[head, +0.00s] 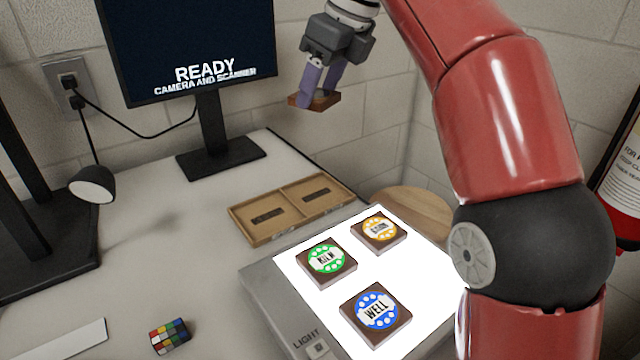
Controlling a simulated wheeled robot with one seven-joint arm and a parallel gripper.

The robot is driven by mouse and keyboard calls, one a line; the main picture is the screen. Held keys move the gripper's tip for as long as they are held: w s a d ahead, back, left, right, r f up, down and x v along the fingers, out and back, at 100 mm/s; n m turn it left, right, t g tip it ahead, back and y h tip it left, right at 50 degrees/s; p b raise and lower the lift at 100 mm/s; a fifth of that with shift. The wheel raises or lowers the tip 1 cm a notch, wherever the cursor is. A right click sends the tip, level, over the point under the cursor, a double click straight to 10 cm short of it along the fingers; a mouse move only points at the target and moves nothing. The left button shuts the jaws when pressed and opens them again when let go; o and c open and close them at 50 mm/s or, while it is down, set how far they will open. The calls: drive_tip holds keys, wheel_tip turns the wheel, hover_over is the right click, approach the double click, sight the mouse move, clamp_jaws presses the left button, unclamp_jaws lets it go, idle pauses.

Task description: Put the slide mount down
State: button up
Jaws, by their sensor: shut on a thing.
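My gripper (321,84) is raised high near the back wall, to the right of the monitor. It is shut on a small brown slide mount (318,102), which hangs in the air above the table and tray. The mount's face is too edge-on to read.
A shallow wooden tray (243,235) with two compartments, each with a dark label, lies behind the light box. A monitor (213,153) reads "READY". A puzzle cube (169,337), a lamp (91,184) and a round wooden surface (418,208) are nearby. A fire extinguisher (622,185) stands right.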

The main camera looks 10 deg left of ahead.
sight(315, 194)
wheel_tip(315, 194, down, 18)
drive_tip(key=b, duration=0.3)
drive_tip(key=shift+r+b, duration=0.1)
drive_tip(key=shift+b, duration=0.25)
drive_tip(key=o, duration=0.7)
drive_tip(key=p+v, duration=0.2)
drive_tip(key=v, duration=1)
drive_tip(key=shift+d, duration=0.1)
